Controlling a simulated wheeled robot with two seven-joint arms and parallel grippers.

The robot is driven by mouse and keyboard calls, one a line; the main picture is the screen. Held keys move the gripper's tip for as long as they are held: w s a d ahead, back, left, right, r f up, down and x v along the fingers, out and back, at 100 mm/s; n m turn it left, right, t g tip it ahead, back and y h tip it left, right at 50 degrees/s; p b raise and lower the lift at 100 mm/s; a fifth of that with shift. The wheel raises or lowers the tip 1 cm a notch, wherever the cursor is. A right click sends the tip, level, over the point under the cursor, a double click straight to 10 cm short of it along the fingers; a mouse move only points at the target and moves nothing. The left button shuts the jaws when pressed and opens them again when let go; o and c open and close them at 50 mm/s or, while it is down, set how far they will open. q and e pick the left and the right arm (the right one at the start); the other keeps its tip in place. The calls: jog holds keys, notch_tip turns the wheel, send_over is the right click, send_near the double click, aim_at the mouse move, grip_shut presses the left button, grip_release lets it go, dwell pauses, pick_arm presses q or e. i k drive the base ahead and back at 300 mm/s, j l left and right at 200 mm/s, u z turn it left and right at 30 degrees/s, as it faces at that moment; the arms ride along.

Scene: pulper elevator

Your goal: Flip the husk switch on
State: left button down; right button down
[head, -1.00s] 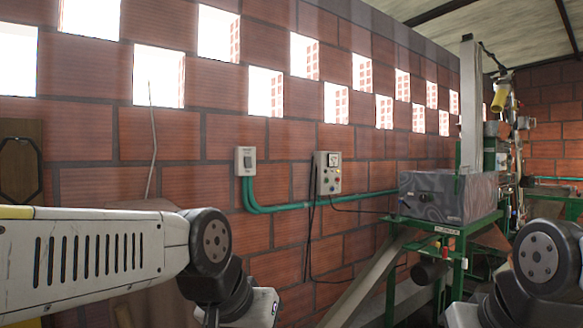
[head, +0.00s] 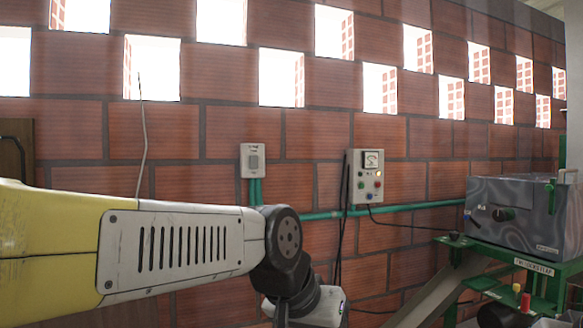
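A small light-grey switch box (head: 252,160) with a grey rocker-like switch is on the brick wall, left of centre. Its label is too small to read. I cannot tell from the labels which of these is the husk switch. My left arm reaches in from the left, below the switch box, and its gripper is out of frame past the bottom edge.
A green conduit (head: 410,207) runs along the wall below both boxes. Black cables hang by the control box. A grey machine housing (head: 519,216) with knobs stands on a green frame (head: 533,264) at the right. The wall has bright openings higher up.

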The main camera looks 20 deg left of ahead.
aim_at(253, 159)
jog(key=i+j, duration=0.15)
jog(key=i, duration=0.2)
jog(key=i+j, duration=0.2)
jog(key=i, duration=0.2)
jog(key=i+j+u, duration=0.1)
jog(key=i, duration=0.25)
